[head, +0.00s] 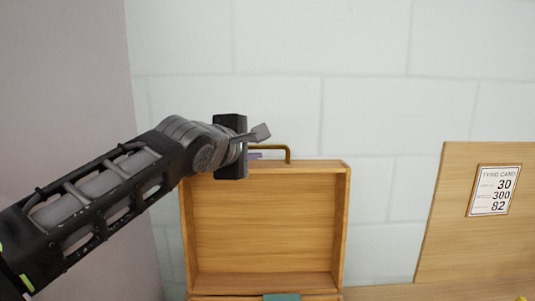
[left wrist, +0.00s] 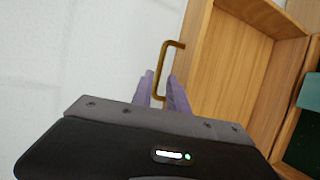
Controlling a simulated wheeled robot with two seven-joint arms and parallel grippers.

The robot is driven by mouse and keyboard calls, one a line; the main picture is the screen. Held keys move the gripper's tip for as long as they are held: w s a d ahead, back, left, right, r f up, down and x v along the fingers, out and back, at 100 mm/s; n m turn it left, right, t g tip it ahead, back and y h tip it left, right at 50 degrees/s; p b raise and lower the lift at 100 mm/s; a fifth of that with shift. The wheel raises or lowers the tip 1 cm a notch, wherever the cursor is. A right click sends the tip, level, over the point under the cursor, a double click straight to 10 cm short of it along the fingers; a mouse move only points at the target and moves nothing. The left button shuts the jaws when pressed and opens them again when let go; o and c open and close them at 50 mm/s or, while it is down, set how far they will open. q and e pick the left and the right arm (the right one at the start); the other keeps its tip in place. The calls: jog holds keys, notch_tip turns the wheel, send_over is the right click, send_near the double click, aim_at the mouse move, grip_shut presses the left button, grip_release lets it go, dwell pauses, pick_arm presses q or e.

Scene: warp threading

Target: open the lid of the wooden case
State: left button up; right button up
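The wooden case (head: 187,240) stands against the wall with its lid (head: 265,225) raised about upright, its inner side facing me. A brass handle (head: 288,154) is on the lid's top edge; it also shows in the left wrist view (left wrist: 162,62). My left gripper (head: 259,144) is at the left end of this handle. In the left wrist view its purple fingers (left wrist: 162,88) are apart, one on each side of the handle, with a gap showing. The case's lower part is mostly cut off by the picture's bottom edge. My right gripper is not in view.
A wooden board (head: 460,215) with a printed card (head: 494,190) stands to the right. A pale block wall (head: 370,60) is close behind the case. A teal piece (head: 282,297) shows at the bottom. Wall space between lid and board is clear.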

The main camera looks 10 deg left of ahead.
aim_at(265, 148)
pick_arm(q)
jog(key=p+x, duration=0.2)
jog(key=x, duration=0.5)
jog(key=shift+w+d+f, duration=0.1)
jog(key=shift+w, duration=0.3)
jog(key=shift+c, duration=0.4)
grip_shut()
dwell(0.9)
